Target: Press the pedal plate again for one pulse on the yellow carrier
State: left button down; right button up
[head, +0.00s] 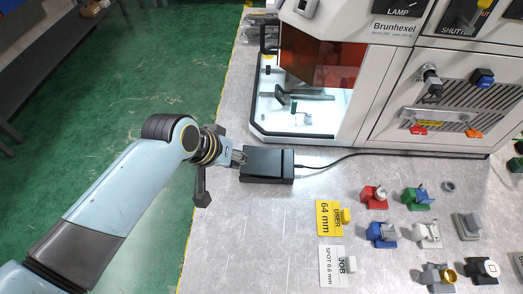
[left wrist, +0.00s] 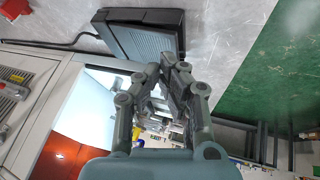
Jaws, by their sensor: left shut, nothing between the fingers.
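The black pedal (head: 267,164) lies on the metal table in front of the machine, with a cable running right from it. In the left wrist view its ribbed plate (left wrist: 146,42) shows just past my fingertips. My left gripper (head: 240,157) is shut and empty, with its tips at the pedal's left edge; in the left wrist view the tips (left wrist: 171,62) are close to the plate. I cannot tell whether they touch it. My right gripper is not in view.
The machine (head: 357,100) stands behind the pedal with its lit chamber open to view. Several coloured carriers, including a red one (head: 375,195) and a blue one (head: 381,234), stand at right. A yellow card (head: 328,218) and a white card (head: 332,266) lie nearer.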

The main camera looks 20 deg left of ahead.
pick_arm(q)
jog(key=w+d+r+t+h+p, duration=0.1)
jog(key=w+d+r, duration=0.3)
jog(key=w+r, duration=0.2)
jog(key=shift+w+d+n+p, duration=0.25)
jog(key=shift+w+n+p, duration=0.05)
jog(key=shift+w+n, duration=0.1)
jog(key=b, duration=0.8)
send_over(261, 158)
jog(key=f, duration=0.7)
jog(key=shift+d, duration=0.2)
jog(key=shift+a+f+b, duration=0.1)
jog(key=shift+f+b, duration=0.25)
jog(key=shift+f, duration=0.5)
jog(key=shift+a+f+t, duration=0.1)
jog(key=shift+f+t, duration=0.2)
jog(key=shift+f, duration=0.1)
